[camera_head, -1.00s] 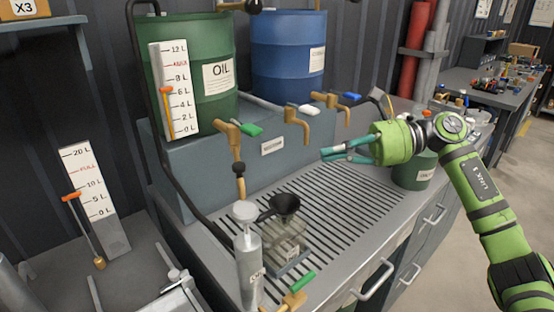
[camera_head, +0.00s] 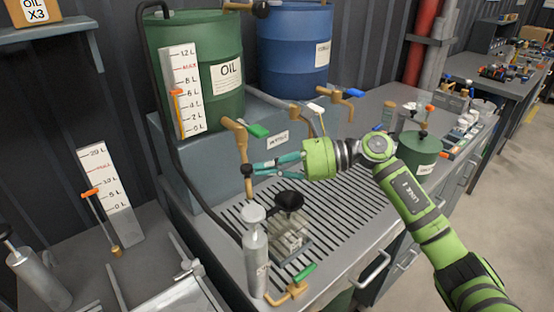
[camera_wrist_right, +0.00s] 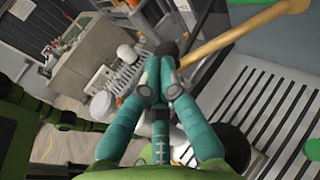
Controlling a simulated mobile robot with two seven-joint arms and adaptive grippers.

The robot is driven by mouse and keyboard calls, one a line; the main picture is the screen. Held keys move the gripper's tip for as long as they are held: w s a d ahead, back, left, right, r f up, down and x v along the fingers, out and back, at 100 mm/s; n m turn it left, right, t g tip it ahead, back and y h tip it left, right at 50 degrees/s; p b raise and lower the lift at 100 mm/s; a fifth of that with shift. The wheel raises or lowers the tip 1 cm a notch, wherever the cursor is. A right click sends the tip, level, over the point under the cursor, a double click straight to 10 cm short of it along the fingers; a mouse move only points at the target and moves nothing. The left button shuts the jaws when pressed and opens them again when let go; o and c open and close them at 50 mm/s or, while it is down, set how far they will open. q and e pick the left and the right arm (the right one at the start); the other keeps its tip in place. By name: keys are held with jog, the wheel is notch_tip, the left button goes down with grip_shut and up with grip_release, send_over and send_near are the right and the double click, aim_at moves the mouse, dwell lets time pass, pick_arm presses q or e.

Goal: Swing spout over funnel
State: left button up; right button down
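The brass spout (camera_head: 236,132) with a green handle comes off the front of the oil stand. Its end hangs down, with a dark collar, to the left of and above the black funnel (camera_head: 290,201). The funnel sits in a clear container (camera_head: 290,232) on the slatted drain grate. My right gripper (camera_head: 255,168) reaches in from the right, its teal fingertips at the spout's collar. In the right wrist view the fingers (camera_wrist_right: 157,68) are drawn together, with the brass pipe (camera_wrist_right: 245,33) just beyond. Whether they clasp the collar I cannot tell. My left gripper is out of view.
A silver cylinder (camera_head: 255,255) stands left of the funnel, near a low brass tap with a green handle (camera_head: 293,285). Other brass taps (camera_head: 333,95) project at the back. A green container (camera_head: 417,155) stands right. The grate (camera_head: 345,205) right of the funnel is bare.

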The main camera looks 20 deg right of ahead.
jog(key=shift+a, duration=0.15)
jog(key=w+a+m+t+h+p, duration=0.1)
jog(key=w+a+t, duration=0.1)
jog(key=w+a, duration=0.2)
jog(key=w+a+m+t+h, duration=0.1)
jog(key=w+a+m+t, duration=0.1)
jog(key=a, duration=0.9)
jog(key=shift+w+p, duration=0.35)
jog(key=shift+w, duration=0.55)
jog(key=shift+d, duration=0.1)
